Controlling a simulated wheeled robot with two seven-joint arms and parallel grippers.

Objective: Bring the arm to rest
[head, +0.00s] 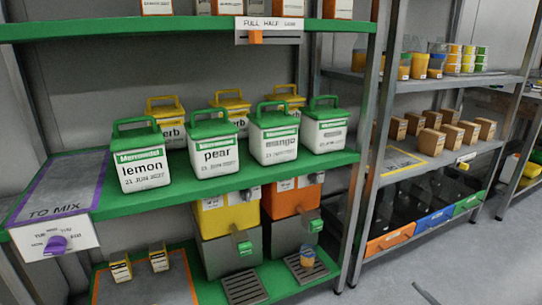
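Neither of my grippers can be made out in the head view. A thin dark shape (425,293) shows at the bottom edge on the right, over the floor; I cannot tell what it is. The green shelf (290,176) in front holds white tubs with green lids: lemon (145,174), pear (214,156), mango (274,146) and one with an unreadable label (324,134). Yellow-lidded tubs stand behind them, partly hidden. Below are a yellow-topped filler machine (228,218) and an orange-topped one (291,201). A small filled cup (307,257) stands on the grate under the orange one.
The TO MIX mat (60,186) at the left is bare, above a panel with a purple knob (56,244). Two small boxes (121,270) stand lower left. The right rack holds cups, brown boxes (432,142) and coloured bins (391,239). The floor (400,270) at lower right is mostly clear.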

